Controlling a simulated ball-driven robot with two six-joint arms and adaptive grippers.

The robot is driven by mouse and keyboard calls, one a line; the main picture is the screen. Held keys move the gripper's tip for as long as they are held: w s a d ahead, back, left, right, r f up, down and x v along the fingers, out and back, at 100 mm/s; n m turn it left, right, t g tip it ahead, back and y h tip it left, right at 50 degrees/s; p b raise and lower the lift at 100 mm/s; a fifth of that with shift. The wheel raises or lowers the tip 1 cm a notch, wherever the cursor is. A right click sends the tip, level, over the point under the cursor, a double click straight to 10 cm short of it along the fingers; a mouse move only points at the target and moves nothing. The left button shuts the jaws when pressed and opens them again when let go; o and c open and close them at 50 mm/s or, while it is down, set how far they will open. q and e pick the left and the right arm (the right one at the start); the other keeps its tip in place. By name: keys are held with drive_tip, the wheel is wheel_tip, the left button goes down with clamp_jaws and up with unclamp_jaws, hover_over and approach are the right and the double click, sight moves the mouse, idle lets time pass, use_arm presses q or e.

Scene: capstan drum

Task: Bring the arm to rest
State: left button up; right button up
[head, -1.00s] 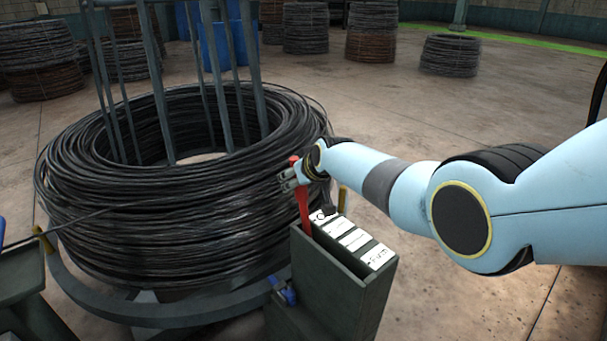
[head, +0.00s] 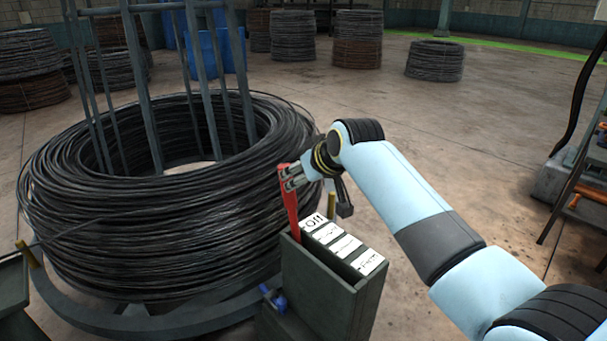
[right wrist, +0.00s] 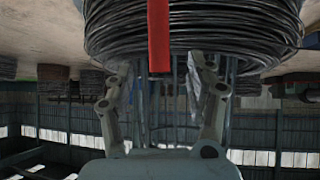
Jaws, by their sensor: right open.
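A red lever (head: 291,222) stands up from a dark green control box (head: 322,290) whose top has several white labels, one reading "Off". My right gripper (head: 288,179) is at the lever's upper part, with its fingers just right of it in the head view. In the right wrist view the right gripper (right wrist: 161,70) has its two fingers spread wide. The red lever (right wrist: 159,35) shows in the gap between them, apart from both fingers in the picture. Whether its tip lies between the fingers in depth, I cannot tell. My left gripper is out of view.
A large black wire coil (head: 150,215) around upright bars stands left of the box. A blue part (head: 273,299) is on the box's side. Wire stacks (head: 435,60) stand behind. Open floor (head: 480,120) lies to the right, with a rack at the right edge.

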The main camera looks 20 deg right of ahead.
drive_tip(key=shift+s, duration=0.1)
idle(0.4)
drive_tip(key=s+d+f+g+h, duration=0.1)
drive_tip(key=s+f, duration=0.1)
drive_tip(key=s, duration=0.6)
drive_tip(key=s+d+f+g, duration=0.1)
drive_tip(key=s+d+f, duration=0.15)
drive_tip(key=s, duration=0.45)
drive_tip(key=s+r+m+g+h, duration=0.1)
drive_tip(key=s+r+g, duration=0.1)
drive_tip(key=s, duration=1)
drive_tip(key=s+r+g, duration=0.1)
drive_tip(key=s+g, duration=0.1)
drive_tip(key=s, duration=1)
drive_tip(key=s+d+f+g+b, duration=0.1)
drive_tip(key=s+d+f+b, duration=0.15)
drive_tip(key=f, duration=1.45)
drive_tip(key=s+d+f+g+b, duration=0.1)
drive_tip(key=s+f+b, duration=0.15)
drive_tip(key=f, duration=1.45)
drive_tip(key=s+d+f+b, duration=0.1)
drive_tip(key=s+f+b, duration=0.3)
drive_tip(key=s+f, duration=1.2)
drive_tip(key=shift+s+f+m+g, duration=0.15)
drive_tip(key=shift+f+m+g, duration=0.15)
drive_tip(key=shift+f, duration=0.3)
